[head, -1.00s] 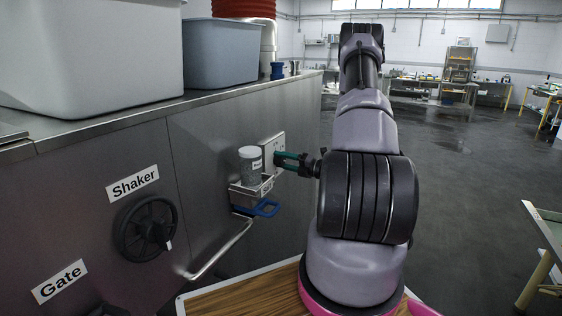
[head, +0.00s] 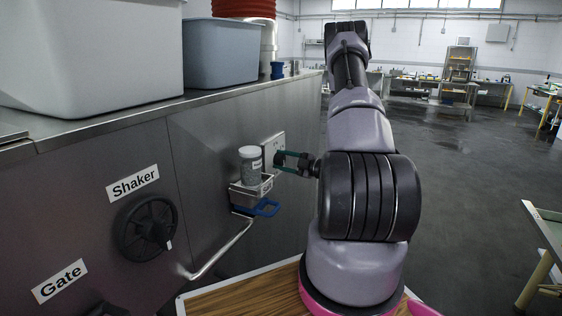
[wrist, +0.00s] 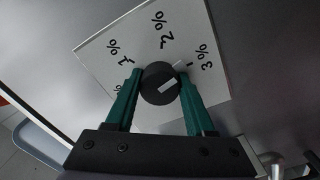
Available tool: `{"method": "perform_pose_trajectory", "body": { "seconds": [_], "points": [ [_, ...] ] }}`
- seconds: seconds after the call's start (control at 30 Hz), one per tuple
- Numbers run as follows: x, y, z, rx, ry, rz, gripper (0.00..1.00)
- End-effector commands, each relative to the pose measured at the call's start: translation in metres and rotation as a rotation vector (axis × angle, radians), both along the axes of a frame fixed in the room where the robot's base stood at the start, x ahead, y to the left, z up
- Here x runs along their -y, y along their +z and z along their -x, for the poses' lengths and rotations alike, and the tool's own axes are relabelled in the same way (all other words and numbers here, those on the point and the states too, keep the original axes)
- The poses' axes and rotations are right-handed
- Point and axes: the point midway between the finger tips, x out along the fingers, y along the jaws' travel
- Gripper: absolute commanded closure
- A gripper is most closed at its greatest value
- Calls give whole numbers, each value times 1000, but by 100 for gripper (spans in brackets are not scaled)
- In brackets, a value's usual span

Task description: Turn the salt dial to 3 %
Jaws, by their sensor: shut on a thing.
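The salt dial (wrist: 154,78) is a round dark knob with a white bar on its face, mounted on a pale square plate (wrist: 105,52). In the wrist view the plate reads 1 %, 2 % and 3 %, with another label partly hidden by the left finger. The white bar slants up to the right, toward the 3 % side; whether it lines up exactly with the 3 % tick I cannot tell. My gripper (wrist: 160,82) is shut on the dial, one green finger on each side. In the head view the plate (head: 270,145) is on the steel front, with my gripper (head: 278,160) against it.
A labelled jar (head: 250,165) stands in a small metal holder (head: 247,193) just left of the plate. A blue handle (head: 266,209) and a bent pipe (head: 222,249) are below. The Shaker handwheel (head: 148,228) is farther left. Open floor lies to the right.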

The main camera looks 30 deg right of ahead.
Motion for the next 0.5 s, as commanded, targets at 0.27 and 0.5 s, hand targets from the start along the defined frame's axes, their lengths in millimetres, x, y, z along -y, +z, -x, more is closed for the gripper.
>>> {"method": "perform_pose_trajectory", "body": {
  "seconds": [0.27,0.5],
  "points": [
    [1,-1,1,-100,-3,-123,100],
    [1,-1,1,-139,-3,-175,100]
  ]
}}
